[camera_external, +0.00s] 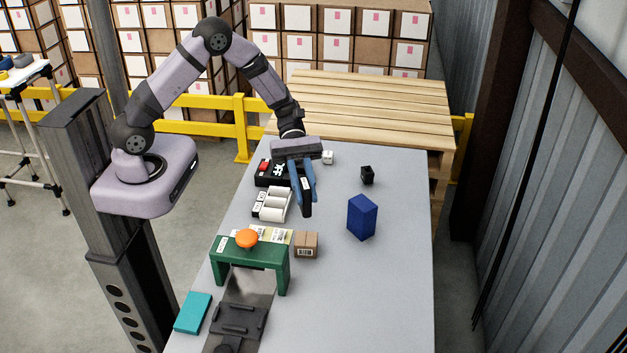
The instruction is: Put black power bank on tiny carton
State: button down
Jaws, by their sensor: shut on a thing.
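My gripper (304,186) has blue fingers pointing down above the middle of the table. It is shut on the black power bank (306,200), a flat black slab held upright with its lower end below the fingertips. The tiny carton (306,246) is a small brown box with a tape seam. It sits on the table nearer the camera than the gripper, beside the green stand. The power bank is apart from the carton, and its exact height above the table is hard to tell.
A blue box (362,217) and a small black object (367,175) are to the right. White rolls (272,204) lie left of the gripper. The table's right front is clear.

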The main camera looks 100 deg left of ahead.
jog(key=shift+f+p, duration=1.05)
jog(key=shift+f, duration=3.75)
jog(key=shift+f, duration=0.1)
jog(key=shift+f, duration=0.15)
jog(key=c, duration=1.6)
grip_release()
